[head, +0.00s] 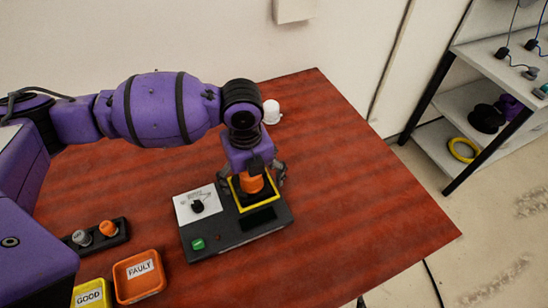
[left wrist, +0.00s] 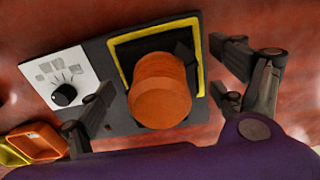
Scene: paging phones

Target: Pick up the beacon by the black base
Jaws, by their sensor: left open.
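The orange beacon (head: 251,184) stands in the yellow-framed square (head: 243,207) of the grey test box (head: 255,238). In the left wrist view the beacon (left wrist: 160,92) shows large, its orange cap toward the camera. Its black base is mostly hidden beneath the cap, with dark parts showing behind it inside the frame (left wrist: 200,62). My left gripper (head: 252,179) is above the box with its fingers spread on both sides of the beacon. In the left wrist view the gripper (left wrist: 163,98) is open, with gaps between fingers and beacon. My right gripper is out of view.
The box has a white dial panel (head: 190,208) and green button (head: 198,244). A black holder (head: 97,239) with grey and orange pieces, an orange FAULTY tray (head: 139,288) and yellow GOOD tray (head: 98,290) lie left. A white piece (head: 271,112) stands behind. The table's right side is clear.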

